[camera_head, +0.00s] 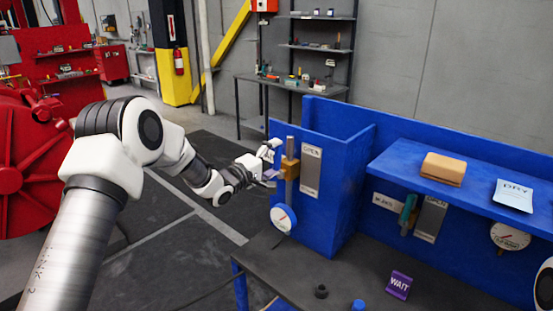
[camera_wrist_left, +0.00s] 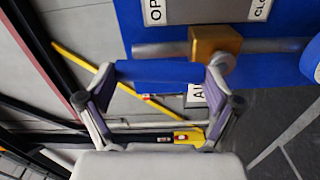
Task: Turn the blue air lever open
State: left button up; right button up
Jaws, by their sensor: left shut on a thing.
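The blue air lever (camera_wrist_left: 160,72) is a short blue bar in the left wrist view, beside a brass valve body (camera_wrist_left: 215,42) on a grey pipe. My left gripper (camera_wrist_left: 160,80) has one finger at each end of the bar and is shut on it. In the head view my left gripper (camera_head: 269,164) is at the brass valve (camera_head: 289,168) on the front of the blue housing; the lever is hard to make out there. White plates with partly cut-off OPEN and CLOSED lettering show in the wrist view. My right gripper is not in view.
A white gauge (camera_head: 283,218) sits below the valve. A teal-handled valve (camera_head: 408,210), a tan block (camera_head: 443,169) on the blue shelf and a purple WAIT sign (camera_head: 398,285) are to the right. The dark bench (camera_head: 340,270) is mostly clear; a small blue cap (camera_head: 358,305) is near its front.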

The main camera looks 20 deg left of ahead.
pick_arm(q)
jog(key=shift+w+a+n, duration=0.1)
jog(key=shift+a+n, duration=0.1)
jog(key=shift+n, duration=0.2)
jog(key=o, duration=1.4)
jog(key=shift+w+d, duration=0.25)
jog(key=v, duration=1.2)
